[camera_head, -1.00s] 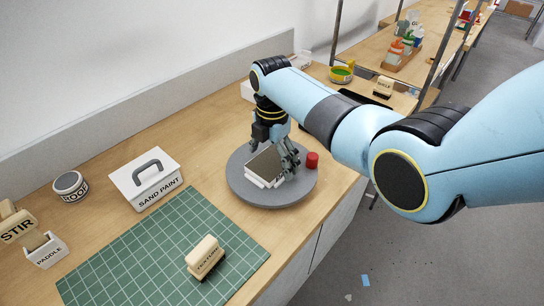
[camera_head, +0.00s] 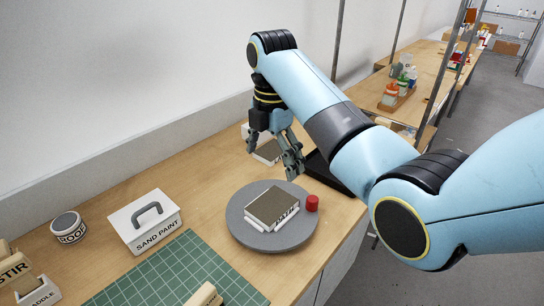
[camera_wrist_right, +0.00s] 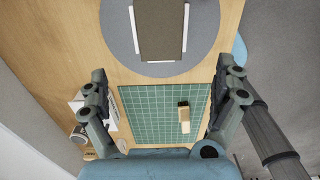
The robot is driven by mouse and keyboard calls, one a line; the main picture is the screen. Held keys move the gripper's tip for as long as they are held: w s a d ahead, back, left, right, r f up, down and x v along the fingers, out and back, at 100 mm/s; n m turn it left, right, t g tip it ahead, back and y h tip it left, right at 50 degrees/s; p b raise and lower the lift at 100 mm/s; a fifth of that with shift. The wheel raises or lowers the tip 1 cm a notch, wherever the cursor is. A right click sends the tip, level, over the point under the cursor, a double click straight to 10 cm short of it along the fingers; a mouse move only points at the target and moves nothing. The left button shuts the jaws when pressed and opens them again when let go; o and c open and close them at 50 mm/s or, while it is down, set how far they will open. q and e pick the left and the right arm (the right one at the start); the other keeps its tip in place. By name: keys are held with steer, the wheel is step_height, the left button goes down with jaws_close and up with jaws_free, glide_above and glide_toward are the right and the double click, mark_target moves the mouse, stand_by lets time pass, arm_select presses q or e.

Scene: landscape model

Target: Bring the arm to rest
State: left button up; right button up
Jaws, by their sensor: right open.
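My right gripper (camera_head: 272,158) hangs open and empty above and behind a grey round turntable (camera_head: 240,232). A model block with a brown top and white sides (camera_head: 272,207) sits on the turntable, apart from the fingers. In the right wrist view the two fingers (camera_wrist_right: 164,82) are spread wide with nothing between them. That view also shows the block (camera_wrist_right: 160,30) and part of the turntable (camera_wrist_right: 115,35). My left gripper is not in view.
A red cylinder (camera_head: 312,203) stands at the turntable's right edge. A green mat (camera_head: 165,272), a brush-like block (camera_head: 205,296), the SAND PAINT box (camera_head: 145,222) and the ROOF jar (camera_head: 68,228) lie to the left. A dark tray (camera_head: 328,172) is behind the turntable.

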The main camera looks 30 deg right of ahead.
stand_by(0.3)
steer(key=s+d+f+m+t, duration=0.1)
steer(key=s+f+m, duration=0.35)
steer(key=s, duration=0.25)
steer(key=s+r+m+t, duration=0.1)
steer(key=s+r+m, duration=0.1)
steer(key=s+m, duration=0.75)
steer(key=s+r+m+t, duration=0.25)
steer(key=s+m, duration=0.45)
steer(key=s, duration=0.5)
steer(key=s+d+f+g+h+b, duration=0.2)
steer(key=f+b, duration=1.1)
steer(key=f, duration=2.8)
steer(key=s+d+f+g+y+b, duration=0.1)
steer(key=s+f+b, duration=0.6)
steer(key=s+f, duration=1.1)
step_height(320, 180, down, 4)
steer(key=shift+s+d+r, duration=0.1)
steer(key=shift+s+d, duration=0.3)
steer(key=shift+d, duration=0.2)
